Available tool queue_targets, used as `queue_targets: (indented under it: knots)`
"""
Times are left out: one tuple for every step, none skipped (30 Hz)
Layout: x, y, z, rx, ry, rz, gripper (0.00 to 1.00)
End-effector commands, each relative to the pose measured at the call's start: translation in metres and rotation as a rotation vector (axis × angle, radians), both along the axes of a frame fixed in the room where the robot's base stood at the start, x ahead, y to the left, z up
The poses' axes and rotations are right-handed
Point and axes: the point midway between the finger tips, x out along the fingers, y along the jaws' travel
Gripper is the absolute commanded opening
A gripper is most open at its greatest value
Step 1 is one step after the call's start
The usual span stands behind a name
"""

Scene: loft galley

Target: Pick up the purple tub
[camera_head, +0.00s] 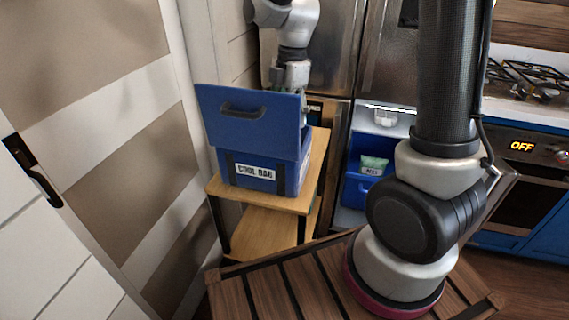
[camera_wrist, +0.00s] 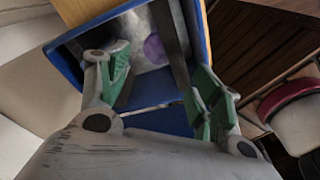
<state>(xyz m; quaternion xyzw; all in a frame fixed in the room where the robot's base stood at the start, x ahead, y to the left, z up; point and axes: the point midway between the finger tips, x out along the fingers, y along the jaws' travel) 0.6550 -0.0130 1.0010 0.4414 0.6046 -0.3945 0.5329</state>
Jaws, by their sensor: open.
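The purple tub (camera_wrist: 154,48) shows in the wrist view as a small round purple patch inside the blue cool bag (camera_wrist: 65,65), near a pale, shiny inner surface. Most of its shape is unclear there. In the head view the cool bag (camera_head: 295,172) stands on a small wooden stand, its lid (camera_head: 222,130) raised, and the tub is hidden. My gripper (camera_wrist: 158,82) is open, its green-padded fingers spread at the bag's opening, with the purple patch beyond and between them. In the head view my gripper (camera_head: 292,90) is partly hidden behind the lid.
The wooden stand (camera_head: 262,200) has a lower shelf. To its right is an open compartment with a blue bin (camera_head: 358,190) and a green packet (camera_head: 373,165). A slatted wooden top (camera_head: 262,298) lies in front. A door is at left, an oven (camera_head: 525,165) at right.

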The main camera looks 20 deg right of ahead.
Motion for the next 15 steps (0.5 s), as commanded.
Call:
queue_targets:
  knots:
    - [0.000, 0.000, -0.001, 0.001, -0.003, 0.024, 0.65]
    - [0.000, 0.000, -0.003, 0.001, -0.003, 0.036, 0.65]
    - [-0.001, 0.001, -0.007, 0.001, -0.003, 0.047, 0.65]
    - [-0.001, 0.001, -0.011, 0.001, -0.003, 0.052, 0.65]
    - [-0.001, 0.002, -0.016, 0.002, -0.002, 0.054, 0.65]
    - [-0.001, 0.003, -0.023, 0.002, -0.003, 0.054, 0.65]
    - [-0.002, 0.003, -0.029, 0.002, -0.001, 0.053, 0.65]
    - [-0.003, 0.003, -0.035, 0.001, -0.002, 0.052, 0.65]
    - [-0.003, 0.004, -0.041, 0.002, -0.002, 0.052, 0.65]
    - [-0.002, 0.005, -0.045, 0.001, -0.003, 0.052, 0.65]
    - [-0.003, 0.005, -0.049, 0.001, -0.003, 0.051, 0.65]
    - [-0.003, 0.006, -0.054, 0.002, -0.004, 0.051, 0.65]
    - [-0.003, 0.006, -0.056, 0.002, -0.005, 0.051, 0.65]
    - [-0.003, 0.006, -0.058, 0.002, -0.005, 0.051, 0.65]
    - [-0.003, 0.007, -0.060, 0.002, -0.004, 0.051, 0.65]
